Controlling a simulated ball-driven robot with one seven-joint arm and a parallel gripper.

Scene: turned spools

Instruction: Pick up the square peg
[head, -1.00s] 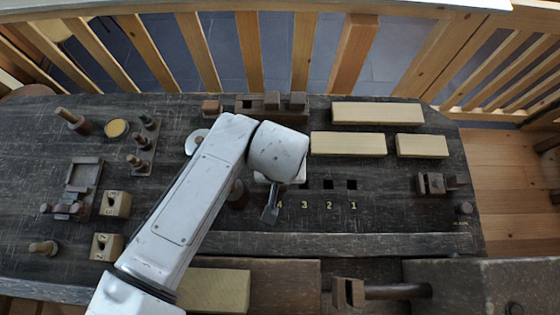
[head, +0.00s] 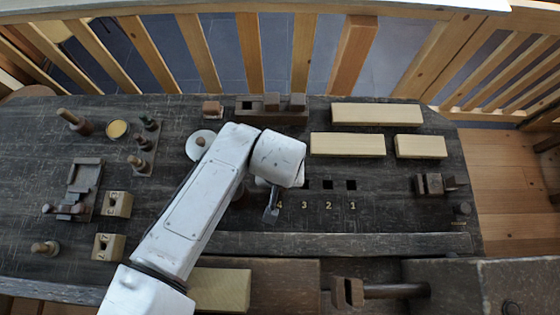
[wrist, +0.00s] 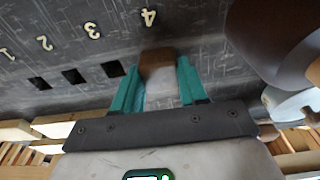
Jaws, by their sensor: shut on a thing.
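The square peg (wrist: 158,62) is a brown block with a square end in the wrist view. My gripper (wrist: 157,80) has teal fingers on both sides of it and is shut on it. The peg is beside the yellow number 4 (wrist: 149,17), in line with the row of square holes. Whether its lower end is in a hole or clear of the board cannot be told. In the head view my wrist hides the peg and the fingers. The number 4 shows there (head: 279,205) just beside my wrist.
Open square holes stand by numbers 3 (head: 304,205), 2 (head: 328,205) and 1 (head: 353,205). A large dark rounded object (wrist: 280,40) is close on the right in the wrist view. Pale wooden blocks (head: 347,145) lie behind the holes. A white disc (head: 201,145) lies left of my arm.

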